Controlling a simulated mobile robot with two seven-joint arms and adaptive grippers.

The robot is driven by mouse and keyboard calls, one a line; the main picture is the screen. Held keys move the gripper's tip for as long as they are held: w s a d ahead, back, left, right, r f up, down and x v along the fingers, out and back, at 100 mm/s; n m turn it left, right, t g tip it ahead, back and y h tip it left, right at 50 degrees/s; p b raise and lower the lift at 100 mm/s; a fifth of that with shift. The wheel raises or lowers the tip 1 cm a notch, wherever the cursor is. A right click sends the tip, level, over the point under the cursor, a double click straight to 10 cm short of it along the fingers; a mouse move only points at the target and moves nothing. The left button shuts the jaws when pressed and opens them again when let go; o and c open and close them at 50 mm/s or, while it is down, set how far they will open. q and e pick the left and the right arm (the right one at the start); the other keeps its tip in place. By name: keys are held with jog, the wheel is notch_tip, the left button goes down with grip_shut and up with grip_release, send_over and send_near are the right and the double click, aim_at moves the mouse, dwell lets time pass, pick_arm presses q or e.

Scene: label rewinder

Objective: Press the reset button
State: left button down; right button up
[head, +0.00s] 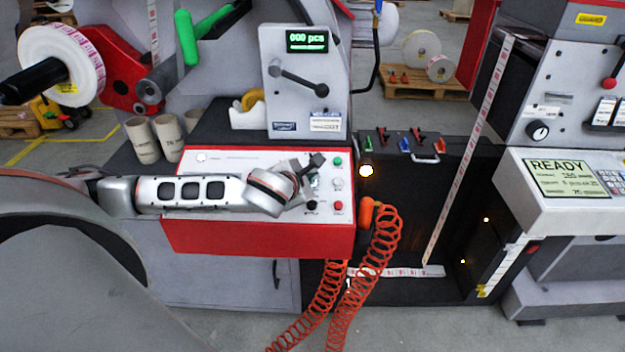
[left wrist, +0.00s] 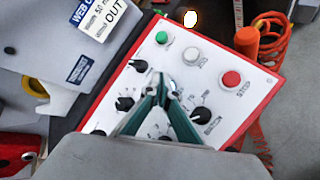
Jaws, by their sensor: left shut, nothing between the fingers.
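The control panel has a white face in a red housing (head: 260,238). On its right side stand a green button (head: 337,161), a white button (head: 337,184) and a red button (head: 338,205) in a column. In the left wrist view the green button (left wrist: 162,38), white button (left wrist: 191,55) and red button (left wrist: 231,79), marked STOP, form a diagonal row. The white button is the likely reset button; its label is too small to read surely. My left gripper (head: 316,160) is shut and empty over the panel, left of the buttons. Its fingertips (left wrist: 164,92) appear short of the white button, apart from it.
Black knobs (left wrist: 124,103) surround the fingers on the panel. A counter display (head: 307,41) reads 000 pcs above it. An orange coiled hose (head: 380,240) hangs at the panel's right edge. A lit lamp (head: 366,170) is beside the panel. Cardboard cores (head: 142,140) stand at left.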

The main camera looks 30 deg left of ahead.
pick_arm(q)
jog(key=shift+f, duration=0.1)
jog(key=shift+f, duration=0.2)
dwell(0.6)
jog(key=shift+w+f, duration=0.1)
jog(key=shift+f, duration=0.15)
dwell(0.4)
jog(key=shift+s+r+p, duration=0.2)
jog(key=shift+r+p, duration=0.65)
jog(key=shift+p, duration=0.55)
